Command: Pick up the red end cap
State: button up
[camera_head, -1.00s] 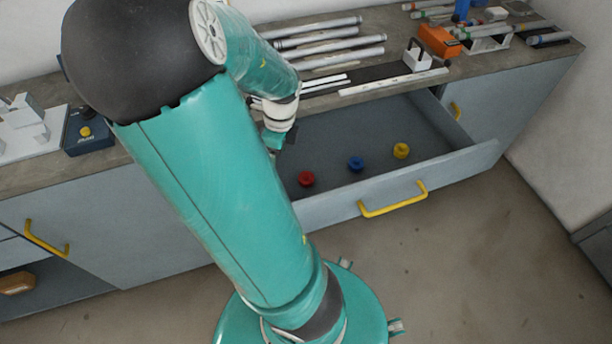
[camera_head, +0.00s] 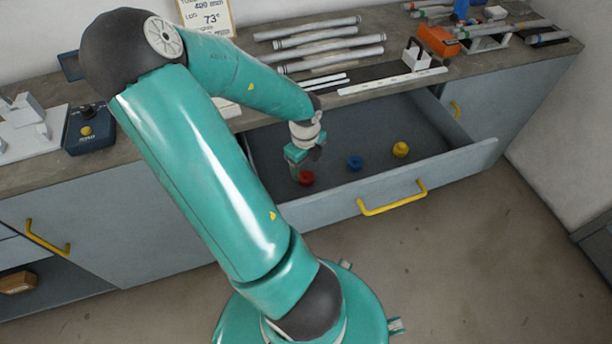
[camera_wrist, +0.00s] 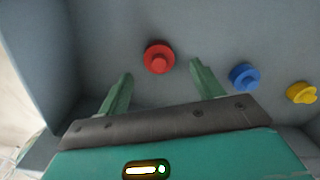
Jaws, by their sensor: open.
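The red end cap (camera_head: 306,178) lies on the floor of the open drawer (camera_head: 375,193), leftmost of a row of caps. In the wrist view the red end cap (camera_wrist: 158,58) shows between and just beyond the two green fingertips, with nothing hiding it. My gripper (camera_head: 300,168) is inside the drawer, over or just beside the red cap in the head view. In the wrist view my gripper (camera_wrist: 161,72) is open, its fingers apart and empty. I cannot tell the exact height of the fingertips above the cap.
A blue cap (camera_head: 355,163) and a yellow cap (camera_head: 400,150) lie to the right in the same drawer. The drawer walls stand around them. The worktop (camera_head: 240,118) above holds several tubes (camera_head: 320,40) and a white bracket (camera_head: 416,56). The drawer floor behind the caps is clear.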

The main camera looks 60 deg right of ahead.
aim_at(305, 173)
notch_tip(305, 173, down, 5)
jog(key=shift+r, duration=0.1)
jog(key=c, duration=1)
jog(key=shift+w, duration=0.1)
jog(key=shift+c, duration=0.2)
jog(key=shift+r, duration=0.15)
